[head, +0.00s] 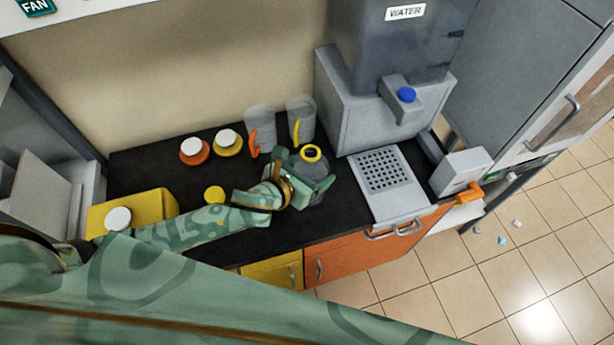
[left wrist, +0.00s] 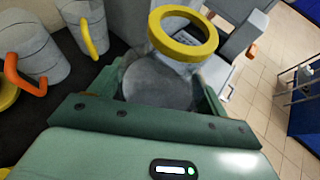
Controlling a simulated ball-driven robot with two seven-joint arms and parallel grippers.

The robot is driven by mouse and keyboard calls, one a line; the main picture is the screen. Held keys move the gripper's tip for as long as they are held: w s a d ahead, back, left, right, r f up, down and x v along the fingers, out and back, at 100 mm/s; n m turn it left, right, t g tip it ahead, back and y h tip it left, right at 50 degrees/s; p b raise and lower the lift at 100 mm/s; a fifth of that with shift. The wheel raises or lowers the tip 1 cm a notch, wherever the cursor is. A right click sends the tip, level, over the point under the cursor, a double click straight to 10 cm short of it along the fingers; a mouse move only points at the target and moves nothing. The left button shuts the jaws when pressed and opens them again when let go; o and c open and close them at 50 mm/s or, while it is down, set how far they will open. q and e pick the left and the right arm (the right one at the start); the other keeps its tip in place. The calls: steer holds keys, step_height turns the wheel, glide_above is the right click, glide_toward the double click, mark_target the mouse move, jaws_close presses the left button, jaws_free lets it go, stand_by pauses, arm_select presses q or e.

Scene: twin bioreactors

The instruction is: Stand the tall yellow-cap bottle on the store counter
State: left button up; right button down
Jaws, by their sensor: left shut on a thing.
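The yellow-cap bottle is grey and see-through, with a yellow ring-shaped top (head: 312,153). In the left wrist view the bottle (left wrist: 160,82) stands between the fingers, its yellow ring uppermost. My left gripper (head: 308,182) is shut on its body. The bottle looks about upright over the black counter (head: 142,165), left of the drip tray. The gripper hides its lower part, so I cannot tell whether its base touches the counter. My right gripper is not in view.
Two grey jugs, one orange-handled (head: 261,130) and one yellow-handled (head: 301,122), stand behind the bottle. White-lidded orange (head: 194,152) and yellow (head: 228,143) jars stand further left. A yellow box (head: 150,205) is at the left end. The water dispenser (head: 385,100) and grated drip tray (head: 386,185) are right.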

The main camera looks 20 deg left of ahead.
arm_select(q)
steer(key=shift+w+a+f+b, duration=0.15)
steer(key=shift+w+a+f, duration=0.05)
steer(key=shift+w+f, duration=0.3)
steer(key=shift+w+a+f+b, duration=0.2)
steer(key=shift+w+f, duration=0.2)
steer(key=shift+f, duration=0.2)
steer(key=f, duration=0.1)
steer(key=f+b, duration=0.1)
steer(key=f, duration=0.1)
steer(key=shift+w+a+f, duration=0.15)
steer(key=shift+w+f, duration=0.05)
steer(key=shift+f, duration=0.1)
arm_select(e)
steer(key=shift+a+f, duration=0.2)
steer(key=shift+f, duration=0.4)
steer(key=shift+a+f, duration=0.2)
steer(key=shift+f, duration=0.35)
arm_select(q)
steer(key=shift+f, duration=0.1)
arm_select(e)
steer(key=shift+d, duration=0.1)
arm_select(q)
steer(key=o, duration=1.6)
steer(key=shift+s+f, duration=0.1)
steer(key=shift+f, duration=0.05)
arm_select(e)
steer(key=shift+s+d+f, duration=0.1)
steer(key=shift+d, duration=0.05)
